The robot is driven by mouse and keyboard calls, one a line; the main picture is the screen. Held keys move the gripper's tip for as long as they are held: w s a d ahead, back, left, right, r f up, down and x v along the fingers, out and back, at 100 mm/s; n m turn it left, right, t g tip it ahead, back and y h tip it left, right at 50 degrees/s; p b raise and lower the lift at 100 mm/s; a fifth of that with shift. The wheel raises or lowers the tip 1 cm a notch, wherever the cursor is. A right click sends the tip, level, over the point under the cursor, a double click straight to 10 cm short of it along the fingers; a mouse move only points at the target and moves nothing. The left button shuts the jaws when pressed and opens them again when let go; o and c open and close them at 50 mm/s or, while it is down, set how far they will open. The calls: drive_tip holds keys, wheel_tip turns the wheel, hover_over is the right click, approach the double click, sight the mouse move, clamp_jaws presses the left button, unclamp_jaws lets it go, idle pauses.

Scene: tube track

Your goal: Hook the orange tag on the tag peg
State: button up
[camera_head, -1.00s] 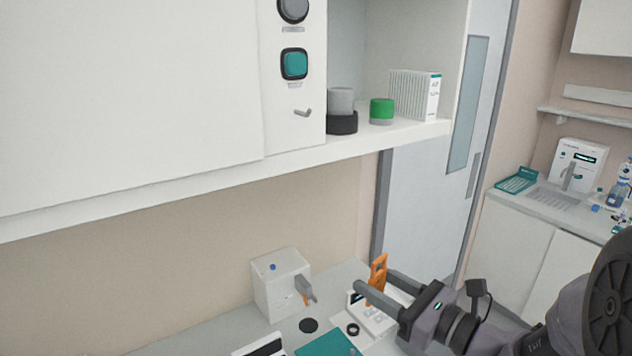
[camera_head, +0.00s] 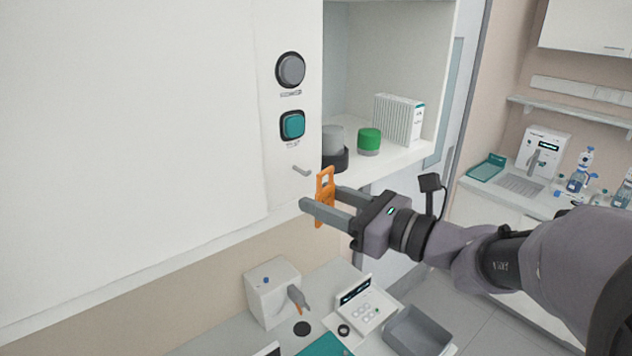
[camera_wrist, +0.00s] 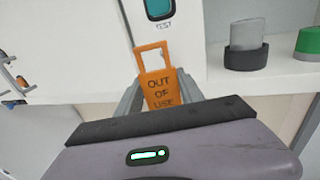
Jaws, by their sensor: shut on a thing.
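The orange tag (camera_head: 321,212) is held upright between the fingers of my gripper (camera_head: 322,205). In the wrist view the tag (camera_wrist: 159,90) reads "OUT OF USE" and has a rectangular opening at its top. My gripper is shut on its lower part. The tag peg (camera_head: 301,170) is a short grey pin on the white cabinet front, under the teal button. The tag's top is just right of the peg and about level with it in the head view; I see a gap between them. The peg cannot be made out in the wrist view.
Above the peg are a teal button (camera_head: 292,125) and a round grey knob (camera_head: 290,69). The open shelf to the right holds a grey cylinder in a black holder (camera_head: 333,148), a green-topped jar (camera_head: 369,141) and a white ribbed box (camera_head: 399,119). A counter with devices lies below.

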sight(289, 189)
drive_tip(key=shift+w+a+f+p, duration=0.15)
drive_tip(key=shift+w+a, duration=0.3)
drive_tip(key=shift+w, duration=0.25)
drive_tip(key=shift+w+a+r+p, duration=0.1)
drive_tip(key=shift+w+a+p, duration=0.05)
drive_tip(key=shift+w+a, duration=0.45)
drive_tip(key=shift+w+a+f+p, duration=0.15)
drive_tip(key=shift+w+a, duration=0.2)
drive_tip(key=shift+w, duration=0.4)
drive_tip(key=shift+w+a+f, duration=0.1)
drive_tip(key=shift+w+f, duration=0.05)
drive_tip(key=shift+f, duration=0.05)
drive_tip(key=shift+f+b, duration=0.2)
drive_tip(key=shift+b, duration=0.3)
drive_tip(key=shift+f, duration=0.2)
drive_tip(key=o, duration=1.4)
drive_tip(key=shift+s+a, duration=0.2)
drive_tip(key=shift+s, duration=0.05)
drive_tip(key=shift+d, duration=0.1)
drive_tip(key=shift+d, duration=0.1)
